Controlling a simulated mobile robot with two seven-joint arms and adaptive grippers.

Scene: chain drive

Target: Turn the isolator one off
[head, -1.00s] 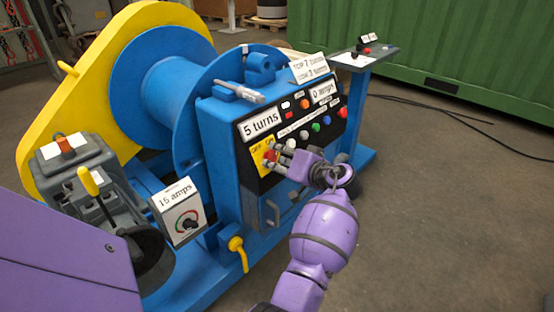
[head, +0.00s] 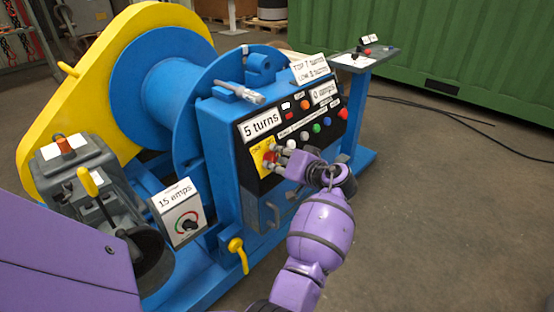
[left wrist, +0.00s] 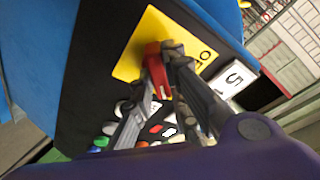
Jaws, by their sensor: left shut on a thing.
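The isolator is a red knob (left wrist: 155,68) on a yellow plate (left wrist: 150,40) whose label is partly hidden in the left wrist view. In the head view the yellow plate (head: 258,165) sits at the lower left of the black control panel. My left gripper (head: 274,154) is at the panel, its fingers at the red knob. In the left wrist view my left gripper (left wrist: 167,52) is shut on the red knob, with a finger on it. The knob's exact angle is hard to tell behind the fingers. My right gripper is not in view.
A grey box with a dial (head: 189,224) and a yellow-handled lever (head: 88,182) stand left. Open floor (head: 460,220) lies right.

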